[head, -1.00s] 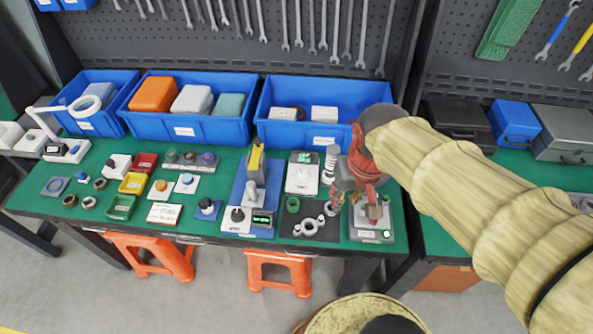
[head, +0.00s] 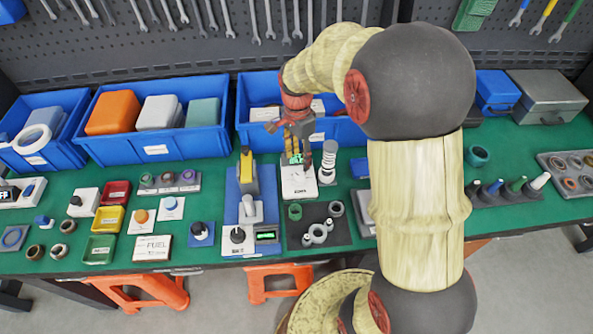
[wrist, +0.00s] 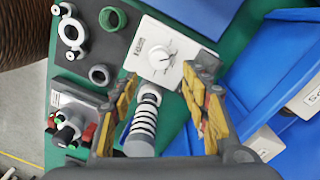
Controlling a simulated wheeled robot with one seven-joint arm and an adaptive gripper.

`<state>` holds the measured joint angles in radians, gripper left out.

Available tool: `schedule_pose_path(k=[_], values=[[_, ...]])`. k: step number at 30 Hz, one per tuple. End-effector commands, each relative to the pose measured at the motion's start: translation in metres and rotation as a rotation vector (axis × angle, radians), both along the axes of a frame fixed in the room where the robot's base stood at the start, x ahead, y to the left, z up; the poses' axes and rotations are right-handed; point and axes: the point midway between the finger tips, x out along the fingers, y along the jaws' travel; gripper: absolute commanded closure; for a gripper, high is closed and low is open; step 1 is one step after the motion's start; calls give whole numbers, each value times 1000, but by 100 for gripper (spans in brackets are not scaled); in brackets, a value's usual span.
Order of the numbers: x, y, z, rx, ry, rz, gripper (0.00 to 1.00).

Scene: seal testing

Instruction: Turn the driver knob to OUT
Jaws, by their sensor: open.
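A white box (head: 299,182) with a green display stands on the bench right of the blue fixture. In the wrist view the white box (wrist: 142,47) shows a round dial (wrist: 162,58) with a dark pointer and marks too small to read. A black knob (head: 237,235) sits on a white panel at the front of the blue fixture (head: 232,190), beside a small green display. I cannot tell from the lettering which is the driver knob.
A striped white and black cylinder (head: 328,163) stands close right of the white box. A dark mat (head: 330,238) with rings lies in front. Blue bins (head: 243,120) stand behind. My arm hides part of the bench on the right.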

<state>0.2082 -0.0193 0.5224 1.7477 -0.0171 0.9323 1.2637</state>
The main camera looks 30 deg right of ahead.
Motion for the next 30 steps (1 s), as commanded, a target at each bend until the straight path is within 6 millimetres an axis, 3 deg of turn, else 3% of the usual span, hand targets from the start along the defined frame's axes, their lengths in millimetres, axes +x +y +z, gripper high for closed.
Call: schedule_pose_path(k=[15,30], values=[[-3,0,-68,1,1,-3,54],[-4,0,-77,0,0,-3,57]])
